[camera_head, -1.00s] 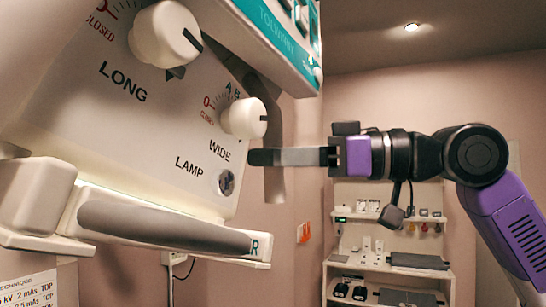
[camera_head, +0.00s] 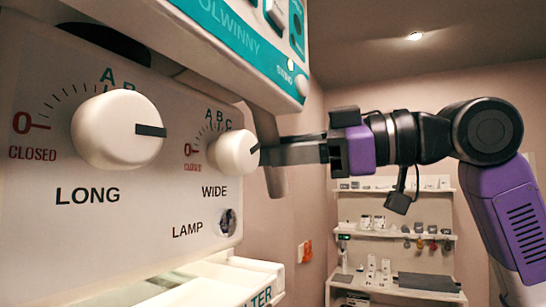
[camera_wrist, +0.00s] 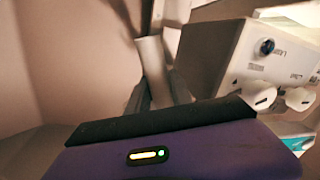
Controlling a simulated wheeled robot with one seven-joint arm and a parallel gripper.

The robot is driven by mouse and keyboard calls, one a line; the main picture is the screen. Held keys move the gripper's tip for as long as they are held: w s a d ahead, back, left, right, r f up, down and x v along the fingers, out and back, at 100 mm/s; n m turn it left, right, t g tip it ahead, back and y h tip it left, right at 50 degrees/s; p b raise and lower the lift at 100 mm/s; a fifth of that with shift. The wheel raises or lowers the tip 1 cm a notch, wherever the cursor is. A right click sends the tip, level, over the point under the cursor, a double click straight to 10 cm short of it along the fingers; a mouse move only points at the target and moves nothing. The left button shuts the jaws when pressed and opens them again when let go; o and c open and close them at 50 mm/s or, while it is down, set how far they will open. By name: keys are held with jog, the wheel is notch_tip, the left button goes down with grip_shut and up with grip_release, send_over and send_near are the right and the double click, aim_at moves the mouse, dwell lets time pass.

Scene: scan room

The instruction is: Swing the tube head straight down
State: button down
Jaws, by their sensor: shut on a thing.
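The tube head shows its white front panel (camera_head: 110,235) at the left, close to the camera, with its LONG and WIDE lettering almost level. A grey handle (camera_head: 274,180) hangs at its right side below the teal control box (camera_head: 235,30). My gripper (camera_head: 270,154) reaches in from the right and is shut on this handle. The dark fingers and WIDE knob cover part of the grip. In the wrist view the tube head (camera_wrist: 245,65) is at the upper right and the grey handle (camera_wrist: 153,65) stands beyond my purple gripper body; the fingertips are hidden.
The white LONG knob (camera_head: 110,130) and WIDE knob (camera_head: 230,153) stick out from the panel, the latter close to my fingers. A white tray marked FILTER (camera_head: 235,280) is below. Shelves (camera_head: 395,235) with small items stand at the back wall.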

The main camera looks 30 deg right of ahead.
jog(key=c, duration=1.1)
grip_release()
jog(key=shift+c, duration=0.2)
jog(key=b+v, duration=0.2)
jog(key=v, duration=0.5)
jog(key=shift+s+d, duration=0.25)
jog(key=shift+d, duration=0.1)
